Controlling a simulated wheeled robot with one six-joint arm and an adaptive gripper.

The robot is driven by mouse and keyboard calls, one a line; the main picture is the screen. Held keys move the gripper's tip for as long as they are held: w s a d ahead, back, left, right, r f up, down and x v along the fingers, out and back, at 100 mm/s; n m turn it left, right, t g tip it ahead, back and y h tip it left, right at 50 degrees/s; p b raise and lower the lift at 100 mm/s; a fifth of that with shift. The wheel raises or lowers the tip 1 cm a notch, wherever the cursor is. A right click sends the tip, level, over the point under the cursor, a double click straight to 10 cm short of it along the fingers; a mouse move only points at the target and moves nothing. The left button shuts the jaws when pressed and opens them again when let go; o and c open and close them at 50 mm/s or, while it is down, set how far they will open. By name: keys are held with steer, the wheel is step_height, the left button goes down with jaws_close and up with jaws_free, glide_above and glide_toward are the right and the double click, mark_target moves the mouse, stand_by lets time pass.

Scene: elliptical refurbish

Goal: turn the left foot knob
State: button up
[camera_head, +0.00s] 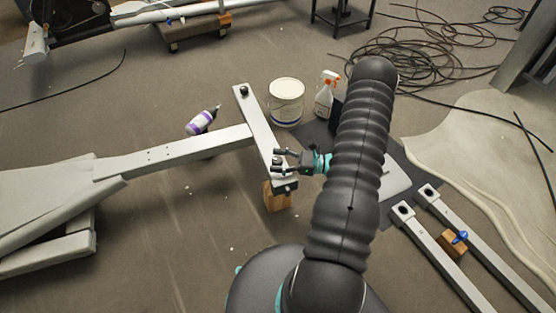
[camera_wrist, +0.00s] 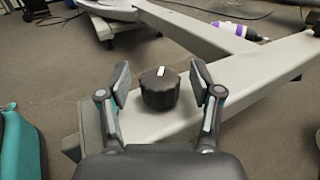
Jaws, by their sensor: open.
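A black ribbed foot knob (camera_wrist: 160,88) with a white mark on top sits on the end of a light grey crossbar (camera_wrist: 235,88) in the wrist view. My gripper (camera_wrist: 161,80) is open, with one finger on each side of the knob and a gap visible on both sides. In the head view my gripper (camera_head: 279,158) is at the near end of the crossbar (camera_head: 258,120), and the knob there is hard to make out among the fingers. A second black knob (camera_head: 244,91) is at the crossbar's far end.
A wooden block (camera_head: 277,197) supports the crossbar's near end. A white bucket (camera_head: 286,103), a spray bottle (camera_head: 326,94) and a purple-labelled bottle (camera_head: 201,121) stand or lie nearby. Two grey rails (camera_head: 437,250) lie at right. Black cable (camera_head: 425,50) is coiled at the back.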

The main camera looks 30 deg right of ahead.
steer(key=c, duration=1.2)
steer(key=shift+o, duration=0.2)
steer(key=shift+g, duration=0.3)
steer(key=n+g+y+b, duration=0.2)
steer(key=n+g, duration=0.1)
steer(key=g, duration=0.1)
steer(key=shift+w+f+b, duration=0.1)
steer(key=shift+f+b, duration=0.05)
steer(key=shift+b, duration=0.2)
steer(key=shift+n+g+y+b, duration=0.75)
steer(key=shift+n+g, duration=1.05)
steer(key=shift+g, duration=1.1)
steer(key=o, duration=1.2)
steer(key=shift+c, duration=0.2)
